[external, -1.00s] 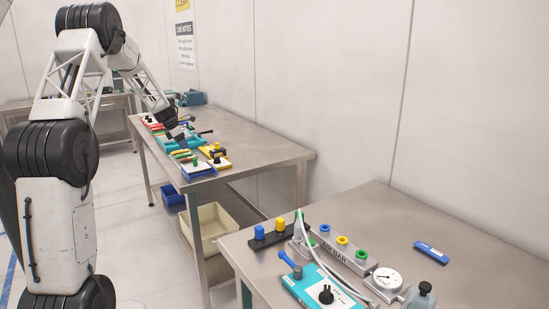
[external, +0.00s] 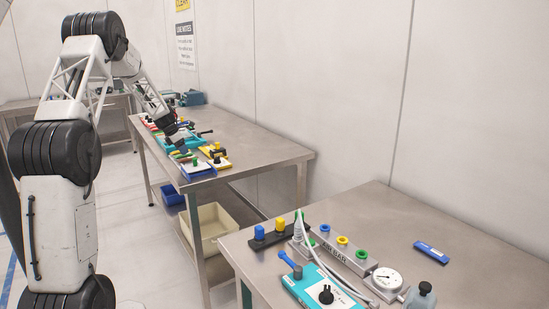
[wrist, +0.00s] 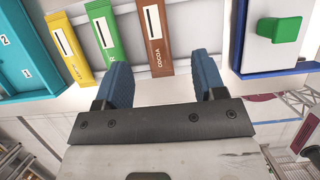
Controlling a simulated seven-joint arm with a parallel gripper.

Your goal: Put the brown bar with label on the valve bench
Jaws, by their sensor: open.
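The brown bar (wrist: 156,35), with a white label and dark lettering, lies on a pale tray at the top of the wrist view. It is the rightmost of three bars. My gripper (wrist: 161,72) is open, with one blue finger on each side of the brown bar's near end and nothing held. In the external view my gripper (external: 179,143) is low over the far bench (external: 255,148). The near bench (external: 385,215) carries valve-like fittings and a round gauge (external: 387,282). The brown bar is too small to make out in the external view.
A green bar (wrist: 106,30) and a yellow bar (wrist: 75,45) lie left of the brown one. A blue-edged box with a green knob (wrist: 279,29) is to the right, a teal case (wrist: 18,50) to the left. The near bench has clear metal around a blue tool (external: 431,252).

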